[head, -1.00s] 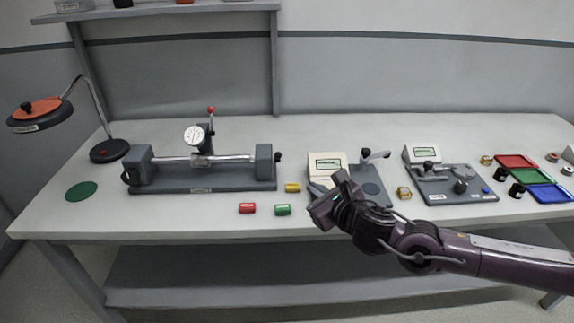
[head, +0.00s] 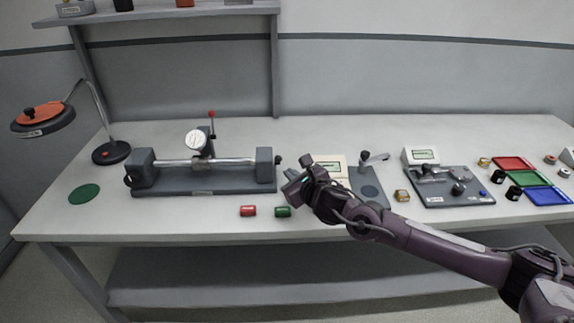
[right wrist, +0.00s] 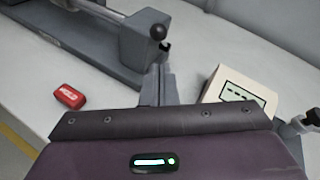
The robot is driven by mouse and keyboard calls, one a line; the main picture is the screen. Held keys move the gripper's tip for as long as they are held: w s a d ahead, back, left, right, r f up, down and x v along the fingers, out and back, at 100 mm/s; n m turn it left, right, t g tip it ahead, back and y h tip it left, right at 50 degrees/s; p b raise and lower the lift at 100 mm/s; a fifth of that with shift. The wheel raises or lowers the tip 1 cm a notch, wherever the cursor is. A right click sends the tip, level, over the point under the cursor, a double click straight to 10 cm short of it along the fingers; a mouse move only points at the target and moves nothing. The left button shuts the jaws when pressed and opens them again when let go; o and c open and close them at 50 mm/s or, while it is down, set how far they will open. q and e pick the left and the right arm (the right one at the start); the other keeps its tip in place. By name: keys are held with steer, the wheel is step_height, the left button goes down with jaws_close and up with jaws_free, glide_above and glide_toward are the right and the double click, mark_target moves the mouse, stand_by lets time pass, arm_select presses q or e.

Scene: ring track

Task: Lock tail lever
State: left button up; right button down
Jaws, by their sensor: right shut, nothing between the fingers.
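The bench centre fixture (head: 205,191) stands on the left half of the table, with a shaft (head: 225,160) held between its two end blocks. The tail lever (head: 278,160) is a small black knob at the fixture's right end block. My right gripper (head: 291,178) is shut and empty, just right of and in front of the tail block, apart from the lever. Its fingers (right wrist: 157,85) point toward the block in the wrist view. My left gripper is out of view.
A display box (right wrist: 238,92) stands right of my right gripper. A dial gauge (head: 196,140) rises over the shaft. Coloured trays (head: 549,195) lie far right.

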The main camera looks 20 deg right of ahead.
mark_target(278, 159)
steer(key=shift+w+a+r, duration=0.2)
steer(key=shift+w+r, duration=0.1)
steer(key=shift+w, duration=0.2)
steer(key=shift+w+a+r, duration=0.2)
steer(key=shift+w+r, duration=0.05)
steer(key=shift+w, duration=0.2)
steer(key=shift+r+p, duration=0.1)
steer(key=shift+p, duration=0.2)
